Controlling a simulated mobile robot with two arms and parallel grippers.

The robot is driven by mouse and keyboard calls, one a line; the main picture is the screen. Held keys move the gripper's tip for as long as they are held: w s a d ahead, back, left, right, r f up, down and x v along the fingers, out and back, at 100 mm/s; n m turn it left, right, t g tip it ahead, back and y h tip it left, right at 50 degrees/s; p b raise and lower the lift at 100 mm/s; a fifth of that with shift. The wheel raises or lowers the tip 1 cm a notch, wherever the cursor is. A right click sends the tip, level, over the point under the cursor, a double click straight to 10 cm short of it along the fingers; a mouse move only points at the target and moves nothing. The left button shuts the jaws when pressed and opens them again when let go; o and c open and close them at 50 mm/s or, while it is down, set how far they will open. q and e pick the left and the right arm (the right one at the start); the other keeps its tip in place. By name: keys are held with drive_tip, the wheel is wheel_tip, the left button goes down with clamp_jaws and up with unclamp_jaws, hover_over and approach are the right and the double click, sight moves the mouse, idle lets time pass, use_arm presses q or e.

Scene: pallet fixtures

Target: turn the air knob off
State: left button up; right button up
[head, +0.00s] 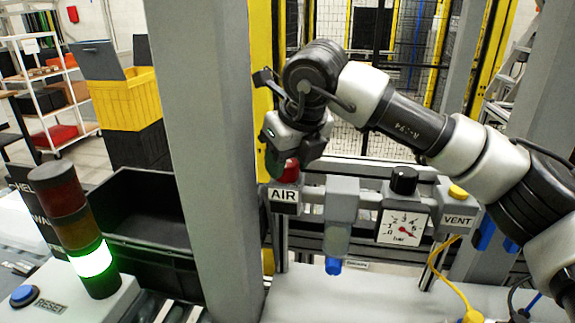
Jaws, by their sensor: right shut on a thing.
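The air knob (290,171) is red and sits above the "AIR" label (283,195) at the left end of the grey air unit. My right gripper (279,160) reaches down to it from above and is shut on it. The gripper hides much of the knob, so I cannot tell which way it is turned. The pressure gauge (402,228) on the same unit has a red needle, and its exact reading is too small to tell. My left gripper is out of view.
A grey post (213,130) stands close to the left of the air unit. A black knob (404,180) and a yellow "VENT" button (457,192) are to the right. A stack light (92,262) glows green at the lower left, near a blue reset button (24,295).

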drive_tip(key=m+h+b, duration=0.1)
drive_tip(key=m+b, duration=0.3)
drive_tip(key=shift+f+t, duration=0.15)
drive_tip(key=shift+t, duration=0.25)
drive_tip(key=m+h+b, duration=0.1)
drive_tip(key=m+b, duration=0.1)
drive_tip(key=m, duration=0.1)
drive_tip(key=shift+a+h, duration=0.1)
drive_tip(key=shift+h, duration=0.2)
drive_tip(key=shift+r+m+h+b, duration=0.25)
drive_tip(key=shift+m+h+b, duration=0.25)
drive_tip(key=shift+m, duration=0.6)
drive_tip(key=o, duration=0.9)
drive_tip(key=shift+o, duration=0.2)
